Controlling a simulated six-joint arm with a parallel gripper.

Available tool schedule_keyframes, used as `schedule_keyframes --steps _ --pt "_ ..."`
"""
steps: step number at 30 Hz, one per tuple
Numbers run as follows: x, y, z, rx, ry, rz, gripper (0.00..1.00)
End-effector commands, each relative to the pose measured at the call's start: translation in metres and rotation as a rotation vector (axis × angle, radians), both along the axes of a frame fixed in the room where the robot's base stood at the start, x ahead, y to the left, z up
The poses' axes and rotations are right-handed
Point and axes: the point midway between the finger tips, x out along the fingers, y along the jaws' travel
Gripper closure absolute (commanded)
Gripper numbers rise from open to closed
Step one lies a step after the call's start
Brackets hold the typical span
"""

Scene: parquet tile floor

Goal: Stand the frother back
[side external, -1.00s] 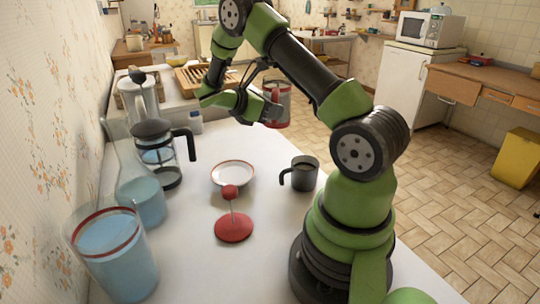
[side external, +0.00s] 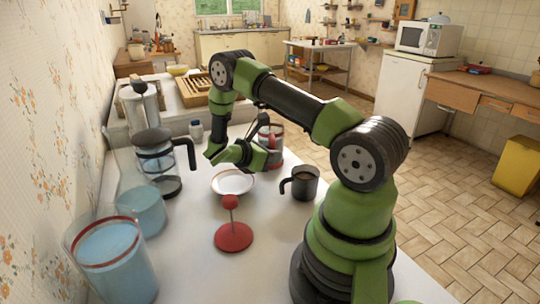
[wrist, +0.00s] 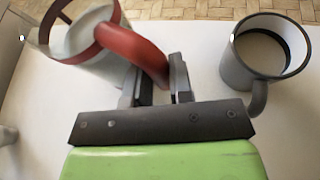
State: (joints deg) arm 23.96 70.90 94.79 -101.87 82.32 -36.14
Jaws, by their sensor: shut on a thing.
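The frother (side external: 277,131) is a clear glass jug with red trim and a red handle. My gripper (side external: 266,154) is shut on its handle, past the white bowl. The wrist view shows the red handle (wrist: 134,44) between the fingers and the glass body (wrist: 85,48) at upper left, with something whitish inside. The frother looks roughly upright and low over the table; I cannot tell whether its base touches. A red lid with a thin rod and knob (side external: 234,237) lies on the table in front.
A dark grey mug (side external: 305,184) stands right of the bowl (side external: 232,187); it also shows in the wrist view (wrist: 238,68). A French press (side external: 155,160) and blue-filled glass vessels (side external: 110,255) line the left. The table between lid and mug is clear.

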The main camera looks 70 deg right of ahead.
Motion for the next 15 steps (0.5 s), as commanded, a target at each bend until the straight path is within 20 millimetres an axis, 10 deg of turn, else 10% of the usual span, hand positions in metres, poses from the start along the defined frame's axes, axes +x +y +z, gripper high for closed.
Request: schedule_keyframes --steps 11,12,15 --pt "0.0004 -0.0004 -0.0034 -0.004 -0.002 -0.001 1.00" --pt "0.0003 -0.0002 -0.0033 0.000 -0.001 0.000 0.70" --pt "0.0003 -0.0002 -0.0031 -0.001 -0.001 0.001 0.54"
